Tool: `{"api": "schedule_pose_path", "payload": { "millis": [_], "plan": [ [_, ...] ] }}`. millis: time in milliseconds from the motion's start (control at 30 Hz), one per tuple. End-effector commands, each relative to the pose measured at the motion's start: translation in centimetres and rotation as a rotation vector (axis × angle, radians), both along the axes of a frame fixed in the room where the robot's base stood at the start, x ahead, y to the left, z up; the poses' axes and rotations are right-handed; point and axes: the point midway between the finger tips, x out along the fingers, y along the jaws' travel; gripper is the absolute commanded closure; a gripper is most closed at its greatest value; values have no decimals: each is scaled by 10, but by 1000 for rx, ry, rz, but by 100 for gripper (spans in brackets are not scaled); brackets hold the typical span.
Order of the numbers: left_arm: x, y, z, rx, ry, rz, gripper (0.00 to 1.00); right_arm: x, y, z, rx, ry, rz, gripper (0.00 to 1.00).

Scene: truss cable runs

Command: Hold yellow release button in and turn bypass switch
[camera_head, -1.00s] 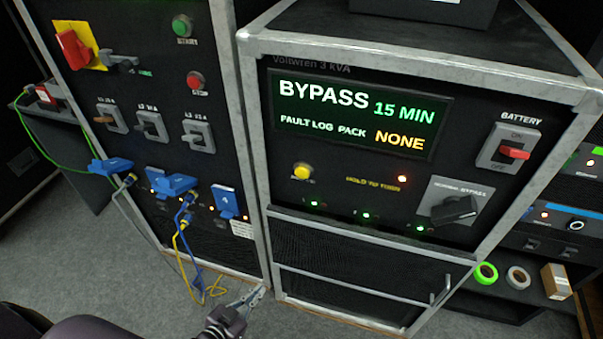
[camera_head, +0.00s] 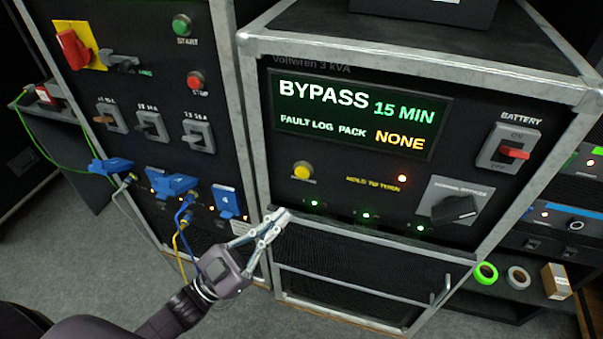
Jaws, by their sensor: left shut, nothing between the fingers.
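The yellow release button (camera_head: 302,170) sits on the left of the black UPS front panel, below its display (camera_head: 358,115). The black bypass switch knob (camera_head: 455,209) is on a grey plate at the panel's lower right, its pointer end turned to the right. The display reads "BYPASS 15 MIN" and "FAULT LOG PACK NONE". My left gripper (camera_head: 281,217) is shut and empty. In the picture its fingertips are below and left of the yellow button, by the panel's lower left corner, apart from the button. My right gripper is not in view.
A red battery switch (camera_head: 514,153) is at the panel's upper right. A distribution panel on the left has blue plugs (camera_head: 172,184), cables and breaker switches. A metal-edged frame (camera_head: 253,130) surrounds the UPS. A shelf at lower right holds tape rolls (camera_head: 485,273).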

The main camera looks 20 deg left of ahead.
Motion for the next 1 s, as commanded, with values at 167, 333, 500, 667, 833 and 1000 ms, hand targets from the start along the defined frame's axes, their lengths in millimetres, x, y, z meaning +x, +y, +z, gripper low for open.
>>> {"api": "schedule_pose_path", "payload": {
  "millis": [167, 333, 500, 667, 833, 1000],
  "plan": [
    [-1, -1, 3, -2, -6, -4, 100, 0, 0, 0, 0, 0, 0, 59],
    [-1, 0, 2, -2, -5, -4, 100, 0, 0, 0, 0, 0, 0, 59],
    [6, 0, 2, -2, -4, -3, 100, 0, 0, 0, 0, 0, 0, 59],
    [25, 0, 2, -1, -6, -2, 100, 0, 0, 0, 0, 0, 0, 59],
    [50, 0, 2, -3, -6, -3, 100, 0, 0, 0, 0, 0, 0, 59],
    [71, 0, 2, -3, -5, -2, 100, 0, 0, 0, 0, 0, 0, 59]
  ]
}}
